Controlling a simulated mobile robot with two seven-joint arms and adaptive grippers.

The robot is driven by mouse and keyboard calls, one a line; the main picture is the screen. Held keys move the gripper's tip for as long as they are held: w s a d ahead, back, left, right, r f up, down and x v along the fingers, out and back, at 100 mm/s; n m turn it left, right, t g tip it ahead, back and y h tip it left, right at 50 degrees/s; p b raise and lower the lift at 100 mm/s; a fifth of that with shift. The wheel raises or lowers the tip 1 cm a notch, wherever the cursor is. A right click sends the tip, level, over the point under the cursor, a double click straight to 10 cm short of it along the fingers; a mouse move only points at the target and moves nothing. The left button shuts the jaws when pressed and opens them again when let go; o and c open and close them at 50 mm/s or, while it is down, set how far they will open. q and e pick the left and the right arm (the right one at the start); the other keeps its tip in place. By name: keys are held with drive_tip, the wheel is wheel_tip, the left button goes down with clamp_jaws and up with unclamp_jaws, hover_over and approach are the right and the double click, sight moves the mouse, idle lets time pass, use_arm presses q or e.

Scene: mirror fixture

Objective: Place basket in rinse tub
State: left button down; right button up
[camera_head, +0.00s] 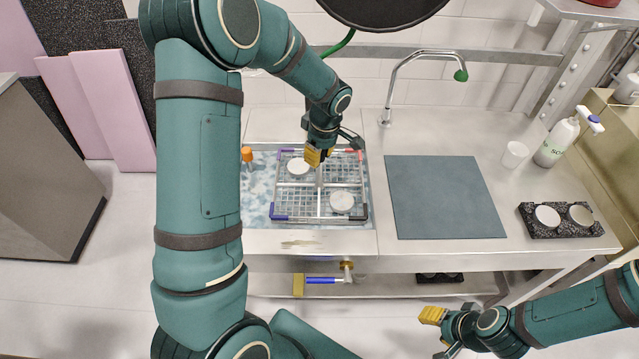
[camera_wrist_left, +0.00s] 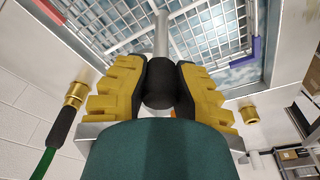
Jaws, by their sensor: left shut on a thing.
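The wire basket (camera_head: 319,189) has a grey frame, coloured corners and a central upright handle. It holds two pale discs, one disc (camera_head: 298,166) at the back left and one disc (camera_head: 342,202) at the front right. It is over the right part of the rinse tub (camera_head: 256,190), which has a mottled blue-white surface. I cannot tell whether it rests in the tub or hangs just above. My left gripper (camera_head: 316,154) is shut on the black handle knob (camera_wrist_left: 160,84), seen between its yellow fingertips. My right gripper (camera_head: 438,331) is low at the right, away from the basket; its opening is unclear.
A curved faucet (camera_head: 420,58) stands behind a dark mat (camera_head: 442,197) right of the tub. An orange-topped item (camera_head: 247,154) is at the tub's left. A white cup (camera_head: 515,154), a bottle (camera_head: 556,141) and a black holder (camera_head: 566,229) with discs are at the right.

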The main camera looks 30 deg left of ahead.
sight(318, 184)
use_arm(q)
wheel_tip(318, 184, down, 7)
drive_tip(key=shift+f+b, duration=0.1)
drive_tip(key=shift+b, duration=0.35)
drive_tip(key=shift+f, duration=1.3)
drive_tip(key=shift+b, duration=0.3)
drive_tip(key=c, duration=0.9)
unclamp_jaws()
drive_tip(key=shift+f, duration=0.1)
drive_tip(key=shift+c, duration=0.2)
